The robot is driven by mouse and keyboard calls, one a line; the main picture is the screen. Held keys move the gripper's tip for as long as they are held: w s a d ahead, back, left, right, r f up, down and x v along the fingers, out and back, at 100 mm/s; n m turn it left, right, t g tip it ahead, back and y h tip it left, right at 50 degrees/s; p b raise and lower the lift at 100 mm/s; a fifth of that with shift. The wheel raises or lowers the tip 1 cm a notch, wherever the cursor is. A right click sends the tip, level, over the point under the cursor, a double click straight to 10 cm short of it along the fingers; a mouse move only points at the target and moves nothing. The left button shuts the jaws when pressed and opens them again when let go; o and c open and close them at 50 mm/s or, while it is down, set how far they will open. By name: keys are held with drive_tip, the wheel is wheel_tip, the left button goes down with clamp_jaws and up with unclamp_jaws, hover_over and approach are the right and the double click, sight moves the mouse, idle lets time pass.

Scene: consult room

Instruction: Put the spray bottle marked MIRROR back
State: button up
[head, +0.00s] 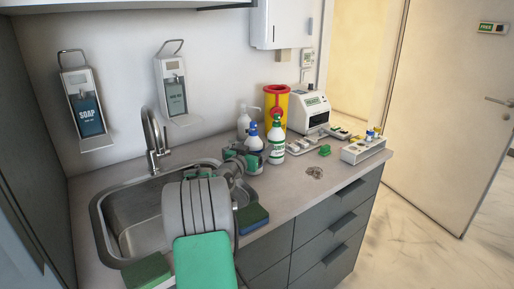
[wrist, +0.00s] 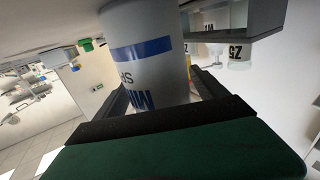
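The spray bottle marked MIRROR, white with a blue band, fills the middle of the wrist view (wrist: 150,60); the letters "MI" and "SP" show on it, partly cut off. In the head view it appears to be the blue-topped bottle (head: 253,143) upright on the counter beside the sink. My gripper (head: 238,153) reaches over the sink to its left side. In the wrist view the dark fingers (wrist: 160,97) lie either side of the bottle, with a narrow light gap at the right finger. The bottle's lower part is partly hidden in the head view.
A green-labelled spray bottle (head: 276,142) stands close to its right, a white pump bottle (head: 244,120) behind. A yellow container with a red lid (head: 276,98), a white device (head: 309,112) and a tray (head: 363,150) stand further right. A sponge (head: 252,217) lies by the sink (head: 110,232).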

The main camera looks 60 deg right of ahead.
drive_tip(key=shift+r+p, duration=0.3)
drive_tip(key=shift+p, duration=0.05)
drive_tip(key=a+b, duration=0.2)
drive_tip(key=a, duration=0.9)
drive_tip(key=shift+f, duration=0.2)
drive_tip(key=shift+a, duration=0.5)
